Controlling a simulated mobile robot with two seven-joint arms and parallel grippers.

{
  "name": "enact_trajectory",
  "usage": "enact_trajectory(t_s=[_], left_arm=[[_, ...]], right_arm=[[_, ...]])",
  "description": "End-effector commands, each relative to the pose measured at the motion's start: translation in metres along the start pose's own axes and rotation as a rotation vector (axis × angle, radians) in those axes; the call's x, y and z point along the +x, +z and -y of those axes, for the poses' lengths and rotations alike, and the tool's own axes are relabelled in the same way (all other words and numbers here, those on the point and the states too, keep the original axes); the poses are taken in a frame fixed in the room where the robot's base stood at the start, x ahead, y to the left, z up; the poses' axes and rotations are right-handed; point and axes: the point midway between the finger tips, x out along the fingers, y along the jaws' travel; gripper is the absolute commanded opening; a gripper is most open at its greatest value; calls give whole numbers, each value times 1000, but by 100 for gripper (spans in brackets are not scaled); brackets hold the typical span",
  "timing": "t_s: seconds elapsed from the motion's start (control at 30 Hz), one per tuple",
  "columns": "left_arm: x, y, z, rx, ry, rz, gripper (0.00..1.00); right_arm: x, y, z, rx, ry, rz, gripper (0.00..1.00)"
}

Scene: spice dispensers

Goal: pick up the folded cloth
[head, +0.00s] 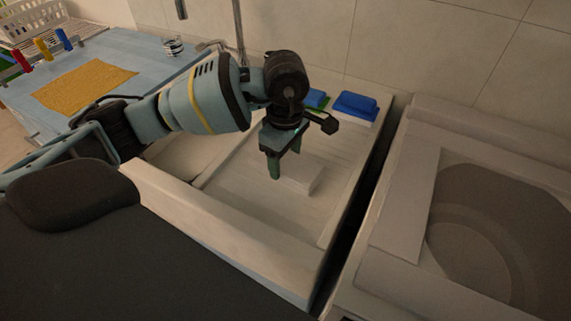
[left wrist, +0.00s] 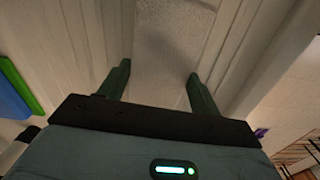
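The folded cloth (head: 302,178) looks like a small pale flat block. It lies on the pale ridged drainboard (head: 240,203). My left gripper (head: 285,163) points down at the cloth's left end in the head view and partly hides it. In the left wrist view, the cloth (left wrist: 168,42) stretches away between the two green fingers of the left gripper (left wrist: 159,70). The fingers are spread apart and the gripper is open. I cannot tell whether either finger touches the cloth. My right gripper is in neither view.
A tap (head: 239,30) rises near my arm. A dark gap and a round basin (head: 480,240) are at right.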

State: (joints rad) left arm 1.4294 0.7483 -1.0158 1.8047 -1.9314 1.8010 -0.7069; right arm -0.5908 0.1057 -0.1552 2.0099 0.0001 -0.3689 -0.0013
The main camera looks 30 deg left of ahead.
Motion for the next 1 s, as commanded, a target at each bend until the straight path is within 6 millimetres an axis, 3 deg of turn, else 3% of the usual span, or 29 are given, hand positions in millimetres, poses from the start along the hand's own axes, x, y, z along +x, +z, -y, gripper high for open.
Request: enact_trajectory(t_s=[0.03, 0.17, 0.57, 0.8, 1.0], left_arm=[[0, 0, 0, 0, 0, 0, 56], [0, 0, 0, 0, 0, 0, 39], [-7, 0, -1, 1, 2, 1, 39], [-37, 0, -1, 0, 5, 0, 39], [-38, 10, 39, 5, 1, 0, 39]], right_arm=[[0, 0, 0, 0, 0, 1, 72], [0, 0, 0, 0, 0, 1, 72], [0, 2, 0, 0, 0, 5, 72], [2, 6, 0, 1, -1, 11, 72], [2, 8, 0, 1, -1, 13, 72]])
